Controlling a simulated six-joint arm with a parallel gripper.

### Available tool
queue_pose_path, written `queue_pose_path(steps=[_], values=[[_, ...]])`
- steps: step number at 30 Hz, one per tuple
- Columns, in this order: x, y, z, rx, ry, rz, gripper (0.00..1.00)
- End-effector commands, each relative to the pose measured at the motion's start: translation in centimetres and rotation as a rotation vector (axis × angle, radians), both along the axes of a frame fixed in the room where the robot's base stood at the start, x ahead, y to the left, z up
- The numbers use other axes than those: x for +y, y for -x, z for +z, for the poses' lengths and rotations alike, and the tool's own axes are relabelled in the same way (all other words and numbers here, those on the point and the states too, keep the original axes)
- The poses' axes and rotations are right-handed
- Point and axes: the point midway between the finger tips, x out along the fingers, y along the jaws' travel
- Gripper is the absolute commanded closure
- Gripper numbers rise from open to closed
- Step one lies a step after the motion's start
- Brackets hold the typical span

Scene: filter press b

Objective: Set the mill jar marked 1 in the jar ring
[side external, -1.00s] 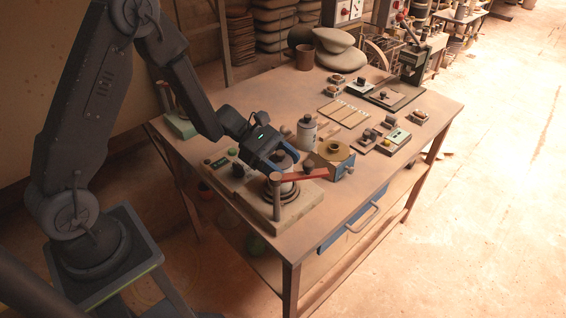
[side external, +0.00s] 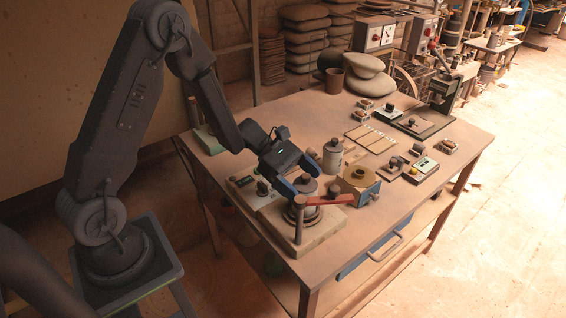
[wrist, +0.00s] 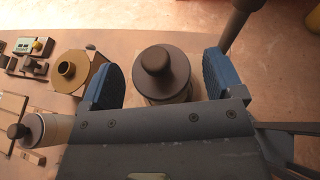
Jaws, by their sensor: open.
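A mill jar with a dark knobbed lid (side external: 306,184) stands upright at the jar ring (side external: 292,216), its lower part appearing to sit within it. The ring is on a pale square base with a post and a red arm (side external: 330,199). My gripper (side external: 304,181) is open around the jar's top. In the wrist view, the jar's lid (wrist: 157,65) lies between my two blue fingers (wrist: 162,78), with gaps on both sides. A second, pale jar with a dark lid (side external: 332,157) stands behind, and shows at lower left in the wrist view (wrist: 50,130). I cannot read a number on either jar.
A brass-topped blue device (side external: 360,182) stands right of the ring, close to the red arm. Small control boxes (side external: 424,166) and a slatted pale board (side external: 370,138) lie farther back. Stones and a brown cup (side external: 335,81) are at the far edge. The table's front left corner is close.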

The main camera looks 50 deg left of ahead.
Motion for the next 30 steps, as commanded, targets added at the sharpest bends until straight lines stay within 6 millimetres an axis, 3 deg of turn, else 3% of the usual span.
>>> queue_pose_path(steps=[9, 17, 20, 23, 30], values=[[6.1, 1.5, 2.6, -0.002, 0.0, 0.005, 0.13], [8.5, 2.3, 3.8, -0.003, -0.004, -0.004, 0.13], [7.9, 2.8, 4.7, -0.033, -0.044, -0.053, 0.13], [6.2, 4.1, 6.5, -0.108, -0.15, -0.171, 0.13], [1.7, 10.0, 11.2, -0.423, -0.559, -0.605, 0.13]])
